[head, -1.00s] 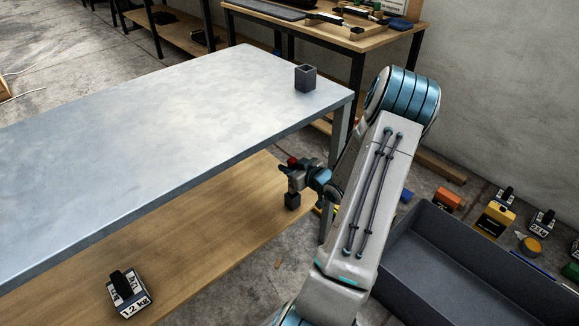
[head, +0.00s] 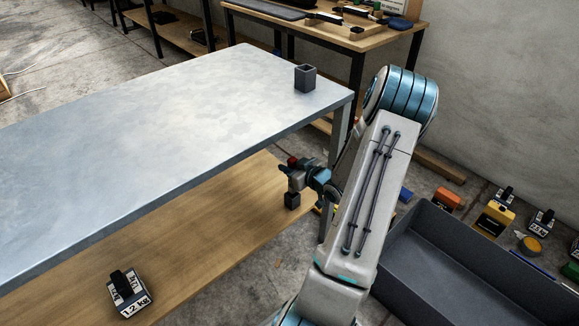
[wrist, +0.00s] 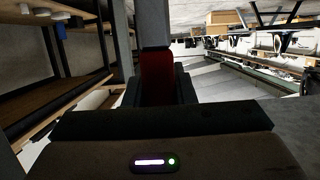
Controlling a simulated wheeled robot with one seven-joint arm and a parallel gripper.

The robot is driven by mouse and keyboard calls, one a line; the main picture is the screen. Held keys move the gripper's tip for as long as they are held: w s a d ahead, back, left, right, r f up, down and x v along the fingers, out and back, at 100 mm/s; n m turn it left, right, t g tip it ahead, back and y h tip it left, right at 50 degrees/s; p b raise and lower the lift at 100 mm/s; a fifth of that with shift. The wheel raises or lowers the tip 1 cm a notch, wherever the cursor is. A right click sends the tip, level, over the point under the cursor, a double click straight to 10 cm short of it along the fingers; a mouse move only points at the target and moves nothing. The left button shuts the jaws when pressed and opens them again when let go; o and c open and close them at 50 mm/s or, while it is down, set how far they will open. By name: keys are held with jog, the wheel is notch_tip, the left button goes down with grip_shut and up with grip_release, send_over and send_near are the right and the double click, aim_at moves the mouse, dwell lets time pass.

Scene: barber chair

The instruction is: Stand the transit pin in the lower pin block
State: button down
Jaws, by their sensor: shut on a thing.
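My gripper (head: 288,172) is low beside the right end of the steel table, over the wooden lower shelf. It is shut on the transit pin, whose red end (head: 293,161) shows just above the jaws. In the wrist view the pin's red part (wrist: 157,72) sits between the dark fingers, in line with a grey length. The small dark lower pin block (head: 292,201) stands on the shelf's right end, just below my gripper. The pin's lower end is hidden or too small to make out, so I cannot tell whether it touches the block.
A hollow dark block (head: 305,78) stands on the steel tabletop (head: 180,130) near its right corner. A 1.2 kg weight (head: 128,293) lies on the lower shelf (head: 200,245). A grey bin (head: 480,262) is on the right. The table's edge and leg (head: 340,130) are close to my arm.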

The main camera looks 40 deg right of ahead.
notch_tip(320, 180, down, 6)
jog(key=b, duration=0.4)
jog(key=shift+f, duration=0.2)
dwell(2.0)
jog(key=c, duration=1.1)
grip_release()
jog(key=shift+r, duration=0.1)
jog(key=shift+s, duration=0.1)
jog(key=p+v, duration=0.4)
jog(key=v, duration=0.9)
jog(key=shift+s+r+p, duration=0.15)
jog(key=shift+s+p, duration=0.15)
jog(key=shift+p, duration=0.05)
